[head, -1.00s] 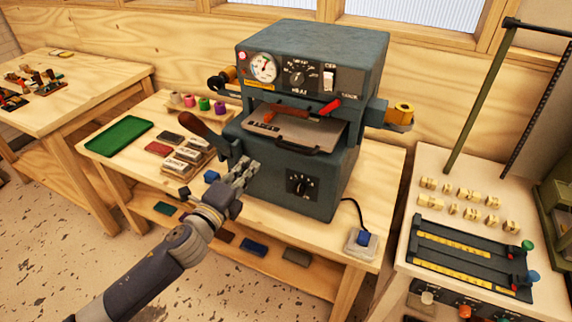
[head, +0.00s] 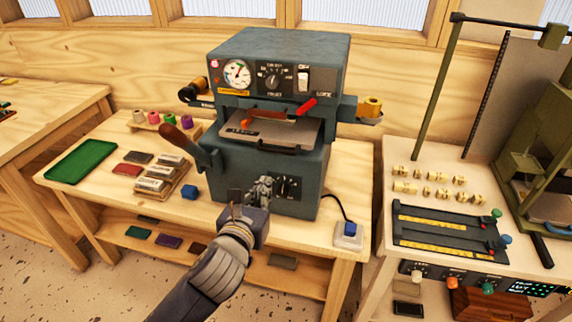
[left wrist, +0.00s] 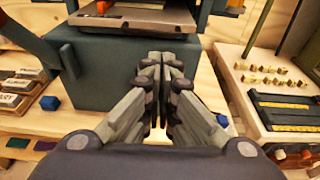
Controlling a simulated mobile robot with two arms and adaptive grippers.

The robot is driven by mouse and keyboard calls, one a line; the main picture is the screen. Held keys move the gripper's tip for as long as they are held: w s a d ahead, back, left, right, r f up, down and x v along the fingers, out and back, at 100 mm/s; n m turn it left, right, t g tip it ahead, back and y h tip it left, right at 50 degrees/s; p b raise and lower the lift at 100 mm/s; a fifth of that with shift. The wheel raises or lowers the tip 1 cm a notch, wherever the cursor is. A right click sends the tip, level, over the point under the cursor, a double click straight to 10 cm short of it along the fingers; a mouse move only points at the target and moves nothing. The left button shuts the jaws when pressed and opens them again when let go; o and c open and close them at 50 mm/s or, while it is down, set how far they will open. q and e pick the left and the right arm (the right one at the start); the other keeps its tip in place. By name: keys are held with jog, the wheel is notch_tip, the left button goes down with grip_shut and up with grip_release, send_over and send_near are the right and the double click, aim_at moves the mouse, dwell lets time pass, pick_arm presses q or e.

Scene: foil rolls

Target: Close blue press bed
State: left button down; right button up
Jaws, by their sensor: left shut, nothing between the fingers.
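The blue-grey press (head: 285,48) stands on the wooden table with its gauge and knobs facing me. Its flat bed (head: 277,130) sticks out at the front under the upper block, with a dark handle along its front edge. My left gripper (head: 262,188) is shut and empty, in front of the press's lower body, below the bed and near the lower dial. In the left wrist view the bed (left wrist: 140,18) is at the top, beyond the closed fingers (left wrist: 165,62), and apart from them. My right gripper is not in view.
A lever with a brown knob (head: 172,134) rises at the press's left. A blue block (head: 189,192), stamp blocks and a green tray (head: 81,161) lie left. A switch box (head: 348,234) stands right. A second table holds brass pieces and a dark fixture (head: 450,232).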

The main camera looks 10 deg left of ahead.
aim_at(282, 153)
pick_arm(q)
jog(key=p+x, duration=0.2)
jog(key=x, duration=1.2)
jog(key=shift+d, duration=0.15)
jog(key=x, duration=0.2)
jog(key=r+x, duration=0.1)
jog(key=x, duration=0.1)
jog(key=shift+w+f+p, duration=0.1)
jog(key=shift+w+p, duration=0.05)
jog(key=shift+p, duration=0.25)
jog(key=shift+w, duration=0.2)
jog(key=shift+s, duration=0.1)
